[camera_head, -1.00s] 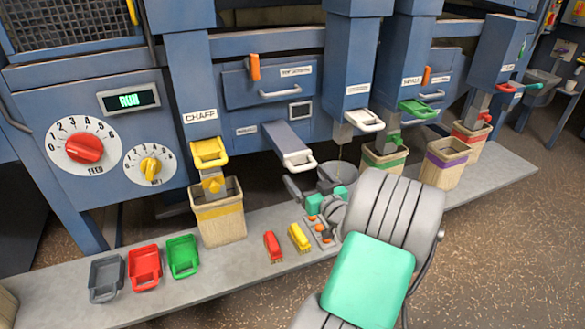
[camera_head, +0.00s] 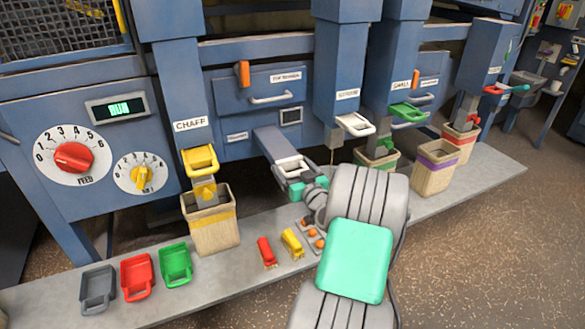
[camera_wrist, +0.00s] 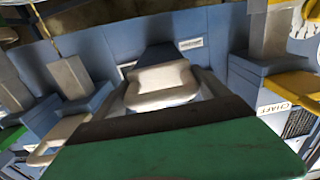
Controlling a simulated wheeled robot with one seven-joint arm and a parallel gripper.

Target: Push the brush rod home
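A long grey bar with a white loop handle (camera_head: 292,167) sticks out of the blue machine front below the top drawer; I take it as the brush rod. Its label is too small to read. The handle also shows in the middle of the wrist view (camera_wrist: 160,84). My gripper (camera_head: 296,184) is at the handle's near end, partly hidden by my own arm. In the wrist view its fingers (camera_wrist: 160,98) stand apart on either side of the handle. Whether they touch it I cannot tell.
A yellow CHAFF spout (camera_head: 201,160) stands over a bin (camera_head: 212,235) to the left. A white-handled spout (camera_head: 355,125) is close on the right. Grey, red and green scoops (camera_head: 137,277) and small red and yellow items (camera_head: 291,243) lie on the bench (camera_head: 225,277).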

